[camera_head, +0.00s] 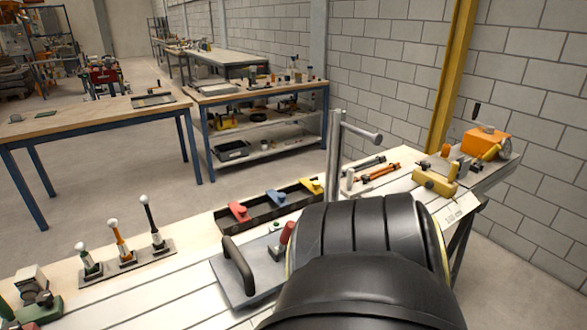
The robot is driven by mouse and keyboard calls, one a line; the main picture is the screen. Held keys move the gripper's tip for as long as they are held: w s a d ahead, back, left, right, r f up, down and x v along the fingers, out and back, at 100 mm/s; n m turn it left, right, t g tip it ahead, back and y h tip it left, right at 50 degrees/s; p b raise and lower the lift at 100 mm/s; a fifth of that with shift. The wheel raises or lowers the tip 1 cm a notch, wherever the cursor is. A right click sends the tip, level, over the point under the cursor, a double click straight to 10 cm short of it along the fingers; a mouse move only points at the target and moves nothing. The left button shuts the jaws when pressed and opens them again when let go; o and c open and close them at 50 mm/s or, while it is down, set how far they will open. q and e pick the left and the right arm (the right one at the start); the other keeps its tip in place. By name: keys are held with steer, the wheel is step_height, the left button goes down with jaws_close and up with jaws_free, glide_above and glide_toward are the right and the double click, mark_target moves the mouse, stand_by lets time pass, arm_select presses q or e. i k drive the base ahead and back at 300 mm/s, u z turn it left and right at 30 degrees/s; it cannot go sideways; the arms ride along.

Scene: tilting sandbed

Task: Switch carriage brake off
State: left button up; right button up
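A grey flat plate (262,279), which may be the carriage, lies on the slotted light bench in the middle. A black bar handle (239,266) stands on its left side. A short lever with a red grip (287,233) leans upward near its right side, with a small green part beside it. I cannot tell whether this lever is the brake or how it is set. A large black ribbed arm link of mine covers the plate's right side and the bench there. Neither of my grippers shows.
Three upright levers (121,244) stand on a plate at the left. A dark tray (262,218) with red, blue and yellow pieces lies behind the grey plate. A metal post (334,155) rises behind my arm link. Yellow and orange fixtures (485,142) sit at the right end.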

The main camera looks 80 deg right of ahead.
mark_target(284, 240)
steer(key=z, duration=2.2)
steer(key=k, duration=0.65)
steer(key=u, duration=0.6)
steer(key=k, duration=0.7)
steer(key=z, duration=0.3)
steer(key=i, duration=0.55)
steer(key=z, duration=0.9)
steer(key=i, duration=0.9)
steer(key=u, duration=0.2)
